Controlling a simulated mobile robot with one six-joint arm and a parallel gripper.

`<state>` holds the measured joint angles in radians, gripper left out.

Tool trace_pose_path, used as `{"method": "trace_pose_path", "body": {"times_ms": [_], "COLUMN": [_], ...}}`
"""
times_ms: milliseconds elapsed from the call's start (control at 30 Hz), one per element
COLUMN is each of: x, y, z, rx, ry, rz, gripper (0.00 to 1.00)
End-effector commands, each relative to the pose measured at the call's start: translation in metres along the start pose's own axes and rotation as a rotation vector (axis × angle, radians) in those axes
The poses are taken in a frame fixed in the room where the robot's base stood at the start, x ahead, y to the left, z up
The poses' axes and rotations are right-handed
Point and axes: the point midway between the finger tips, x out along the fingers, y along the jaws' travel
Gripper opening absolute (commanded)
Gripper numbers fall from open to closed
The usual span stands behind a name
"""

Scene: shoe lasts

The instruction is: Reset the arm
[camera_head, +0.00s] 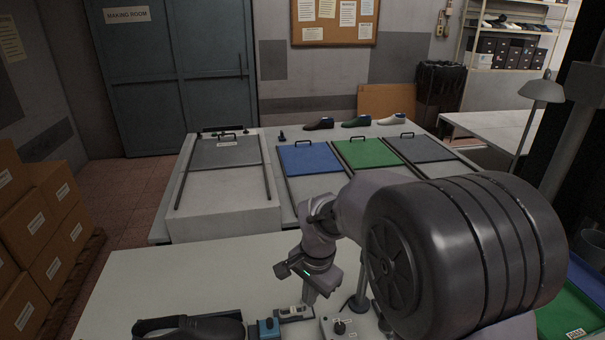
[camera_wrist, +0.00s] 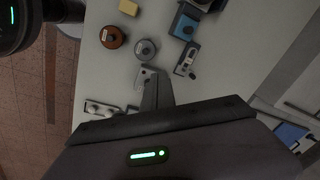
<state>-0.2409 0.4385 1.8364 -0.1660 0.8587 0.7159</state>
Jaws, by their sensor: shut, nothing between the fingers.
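My gripper (camera_head: 309,296) points down above the near pale worktable (camera_head: 150,275), right of its middle. In the wrist view my gripper's fingers (camera_wrist: 158,92) are together and empty, over the table top. My large dark arm joints cover the right part of the head view. Whether the fingertips touch anything below cannot be told.
A dark shoe-shaped thing (camera_head: 188,328) and a blue block (camera_head: 268,327) lie at the near edge. An orange-brown tin (camera_wrist: 112,36) and yellow block (camera_wrist: 129,7) lie near the gripper. Blue (camera_head: 310,157) and green (camera_head: 366,152) lidded panels are on the far bench. Stacked cartons (camera_head: 45,225) stand left.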

Motion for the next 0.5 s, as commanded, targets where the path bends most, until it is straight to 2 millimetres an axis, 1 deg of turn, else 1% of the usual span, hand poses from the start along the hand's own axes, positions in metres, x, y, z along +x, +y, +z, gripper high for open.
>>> {"method": "trace_pose_path", "body": {"times_ms": [67,100,167,200,267,300,367,400,500], "x": [-0.015,-0.025,-0.039,-0.048,-0.059,-0.063,-0.064,-0.062,-0.052], "y": [0.018,0.028,0.047,0.062,0.089,0.111,0.143,0.162,0.195], "z": [0.002,0.005,0.011,0.016,0.029,0.039,0.059,0.071,0.097], "rx": [-0.027,-0.044,-0.073,-0.097,-0.137,-0.167,-0.216,-0.249,-0.313], "ry": [0.019,0.028,0.046,0.061,0.091,0.116,0.157,0.186,0.241], "rz": [-0.038,-0.058,-0.089,-0.111,-0.152,-0.180,-0.220,-0.242,-0.280], "gripper": [0.00,0.00,0.00,0.00,0.00,0.00,0.00,0.00,0.00]}}
